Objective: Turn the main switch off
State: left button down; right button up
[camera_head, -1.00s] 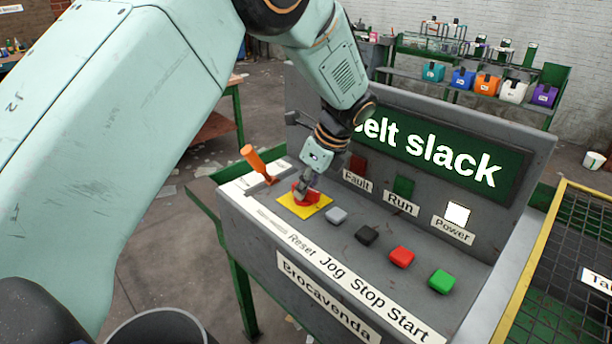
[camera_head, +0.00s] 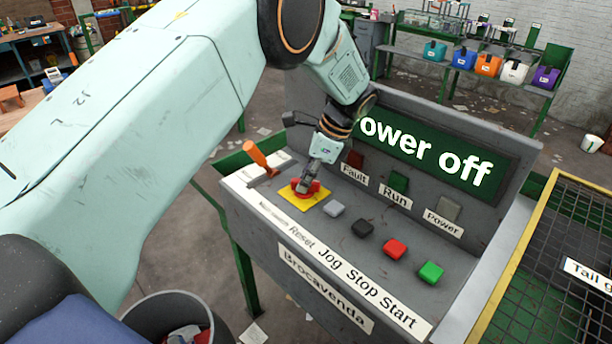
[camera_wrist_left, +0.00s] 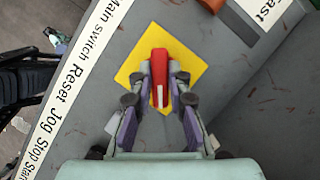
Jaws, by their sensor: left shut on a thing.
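The main switch is a red handle (camera_wrist_left: 159,68) on a yellow square plate (camera_wrist_left: 190,60), beside the "Main switch" label (camera_wrist_left: 110,22). In the wrist view the handle runs up and down the picture, and the plate sits diagonally to it. My left gripper (camera_wrist_left: 160,98) has a finger on each side of the handle and is shut on it. In the head view the left gripper (camera_head: 306,185) reaches down onto the switch and partly hides it. The display (camera_head: 430,150) reads "ower off", its first letter covered by my arm. The power lamp (camera_head: 448,208) is dark. My right gripper is not in view.
An orange lever (camera_head: 257,155) stands close left of the switch. Grey (camera_head: 333,208), black (camera_head: 362,228), red (camera_head: 395,249) and green (camera_head: 431,272) buttons run to the right. The upright panel rises behind. A mesh guard with a yellow frame (camera_head: 508,262) stands at right.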

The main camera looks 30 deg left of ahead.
pick_arm(q)
jog(key=shift+w+r, duration=0.2)
jog(key=shift+r, duration=0.1)
jog(key=c, duration=1.7)
grip_release()
jog(key=o, duration=0.4)
jog(key=shift+s+d+f, duration=0.1)
jog(key=shift+s+f, duration=0.05)
notch_tip(320, 180, up, 10)
jog(key=shift+o, duration=0.4)
